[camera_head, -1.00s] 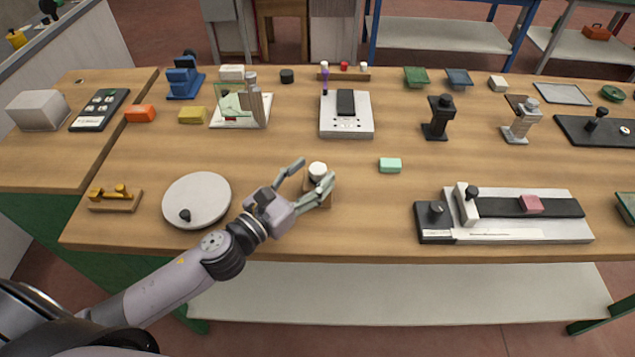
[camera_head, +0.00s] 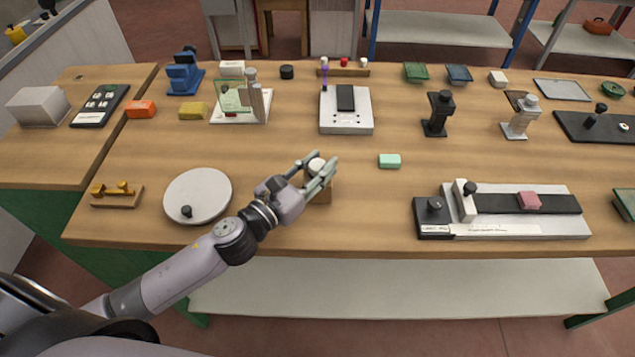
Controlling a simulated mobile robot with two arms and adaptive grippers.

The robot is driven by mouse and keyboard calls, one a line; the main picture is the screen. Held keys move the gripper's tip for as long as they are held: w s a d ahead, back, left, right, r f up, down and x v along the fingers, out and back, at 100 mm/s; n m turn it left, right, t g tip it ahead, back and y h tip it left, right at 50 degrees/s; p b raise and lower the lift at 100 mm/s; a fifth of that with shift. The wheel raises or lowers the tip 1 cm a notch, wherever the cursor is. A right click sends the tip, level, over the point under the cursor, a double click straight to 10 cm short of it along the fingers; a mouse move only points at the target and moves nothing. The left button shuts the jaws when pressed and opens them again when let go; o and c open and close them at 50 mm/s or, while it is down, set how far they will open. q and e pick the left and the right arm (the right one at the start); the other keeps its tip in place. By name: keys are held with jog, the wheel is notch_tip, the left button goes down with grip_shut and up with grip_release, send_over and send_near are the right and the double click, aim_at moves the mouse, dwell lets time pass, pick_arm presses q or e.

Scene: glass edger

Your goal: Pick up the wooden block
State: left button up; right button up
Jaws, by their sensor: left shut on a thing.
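The wooden block (camera_head: 324,195) is near the front middle of the bench, with a round white knob (camera_head: 316,164) on top. My left gripper (camera_head: 319,171) comes in from the front left and is shut on the block, with a finger on either side of the knob. The fingers hide much of the block. I cannot tell whether its underside touches the bench. My right gripper is not in view.
A round grey disc (camera_head: 200,190) with a black knob lies left of the gripper. A mint-green block (camera_head: 389,160) is to the right, and a long grey fixture (camera_head: 510,226) farther right. Bare wood (camera_head: 375,215) lies between.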

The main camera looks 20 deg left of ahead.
pick_arm(q)
grip_shut()
jog(key=shift+r, duration=0.1)
dwell(0.3)
